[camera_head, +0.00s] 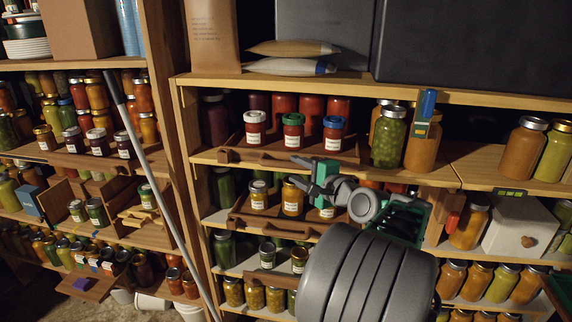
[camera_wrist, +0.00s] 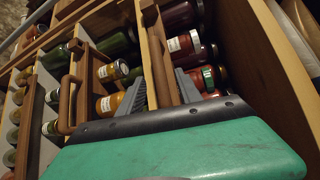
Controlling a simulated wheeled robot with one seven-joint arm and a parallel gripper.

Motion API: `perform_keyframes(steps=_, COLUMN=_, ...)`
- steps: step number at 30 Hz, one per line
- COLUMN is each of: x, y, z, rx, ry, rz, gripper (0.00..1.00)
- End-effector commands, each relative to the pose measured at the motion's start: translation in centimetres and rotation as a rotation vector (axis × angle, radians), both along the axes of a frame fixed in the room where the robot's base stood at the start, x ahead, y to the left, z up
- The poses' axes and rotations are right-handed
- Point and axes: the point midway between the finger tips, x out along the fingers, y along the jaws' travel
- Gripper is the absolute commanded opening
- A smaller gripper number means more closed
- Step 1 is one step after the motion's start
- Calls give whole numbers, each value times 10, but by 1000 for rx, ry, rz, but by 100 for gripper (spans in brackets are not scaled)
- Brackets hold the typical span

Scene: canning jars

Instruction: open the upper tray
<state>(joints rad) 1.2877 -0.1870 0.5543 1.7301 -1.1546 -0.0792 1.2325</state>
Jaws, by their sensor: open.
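The upper tray (camera_head: 345,157) is a brown wooden tray on the upper shelf, with a bar handle (camera_head: 275,161) along its front. It holds jars with white, green and red, and blue lids. It also shows in the wrist view (camera_wrist: 180,62). My gripper (camera_head: 308,174) is open and empty, in front of the tray's right half. In the wrist view, my gripper's fingers (camera_wrist: 161,90) lie on either side of the tray's front and the pale shelf edge. I cannot tell whether they touch. My gripper and arm hide part of the lower tray.
A lower tray (camera_head: 240,226) with its own handle and jars sits below; that handle (camera_wrist: 68,105) is left of my fingers in the wrist view. A green jar (camera_head: 388,138) and an orange jar (camera_head: 422,150) stand right of the upper tray. A pale pole (camera_head: 160,190) leans at left.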

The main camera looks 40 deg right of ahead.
Motion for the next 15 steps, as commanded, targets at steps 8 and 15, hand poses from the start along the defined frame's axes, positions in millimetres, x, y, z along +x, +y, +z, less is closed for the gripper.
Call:
perform_keyframes(steps=8, x=49, y=-5, z=-6, rx=-2, ry=4, rz=3, gripper=41)
perform_keyframes(steps=15, x=55, y=-6, z=-8, rx=-4, ry=4, rz=0, gripper=41)
